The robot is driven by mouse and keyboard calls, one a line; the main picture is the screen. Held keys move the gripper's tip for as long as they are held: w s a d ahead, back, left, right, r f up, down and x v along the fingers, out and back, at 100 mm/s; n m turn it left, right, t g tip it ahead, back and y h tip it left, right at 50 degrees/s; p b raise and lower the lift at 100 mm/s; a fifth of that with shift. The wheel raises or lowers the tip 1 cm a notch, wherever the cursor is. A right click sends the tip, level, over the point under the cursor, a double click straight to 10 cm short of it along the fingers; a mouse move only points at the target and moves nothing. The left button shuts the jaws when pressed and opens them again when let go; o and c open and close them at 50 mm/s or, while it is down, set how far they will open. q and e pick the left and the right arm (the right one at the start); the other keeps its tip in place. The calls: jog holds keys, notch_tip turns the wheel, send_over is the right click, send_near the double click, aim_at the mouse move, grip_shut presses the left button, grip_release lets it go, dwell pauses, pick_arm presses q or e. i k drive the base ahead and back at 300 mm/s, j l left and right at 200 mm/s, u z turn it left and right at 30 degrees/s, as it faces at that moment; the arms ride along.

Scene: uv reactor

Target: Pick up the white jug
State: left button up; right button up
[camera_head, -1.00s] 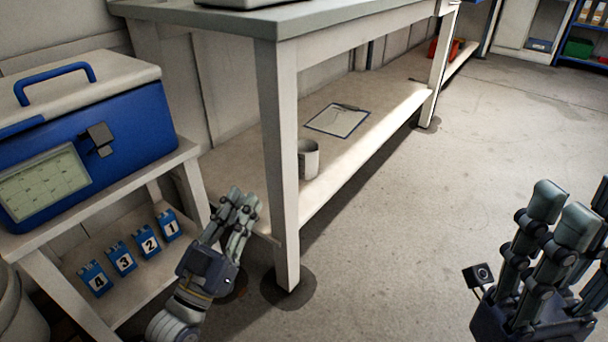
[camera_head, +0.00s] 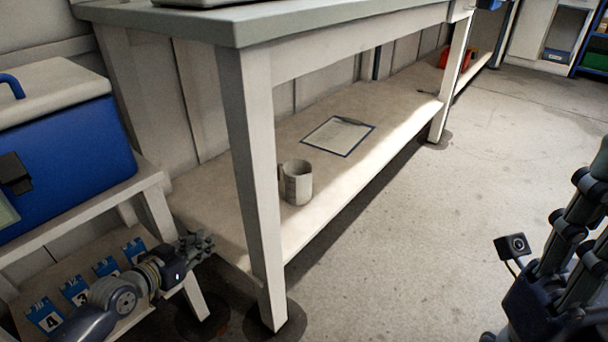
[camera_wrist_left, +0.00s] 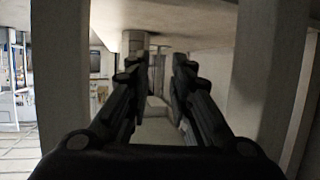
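The white jug (camera_head: 297,183) stands upright on the lower shelf of the workbench, just behind the front leg, with its handle on the left side. My left gripper (camera_head: 205,245) is low at the left, beside the small stand and short of the bench leg, well apart from the jug. In the left wrist view its fingers (camera_wrist_left: 157,75) are spread apart with nothing between them. My right gripper (camera_head: 590,215) is at the right edge, partly cut off, far from the jug; how far its fingers are parted does not show clearly.
The bench leg (camera_head: 253,190) stands between my left gripper and the jug. A clipboard (camera_head: 338,136) lies behind the jug on the shelf (camera_head: 225,215). A blue case (camera_head: 65,165) sits on the left stand, above numbered blue tags (camera_head: 75,291). Open floor (camera_head: 420,230) lies right of the bench.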

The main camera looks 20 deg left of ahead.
aim_at(298, 173)
jog(key=i+l, duration=0.1)
jog(key=i, duration=0.4)
jog(key=i+l, duration=0.1)
jog(key=i, duration=0.4)
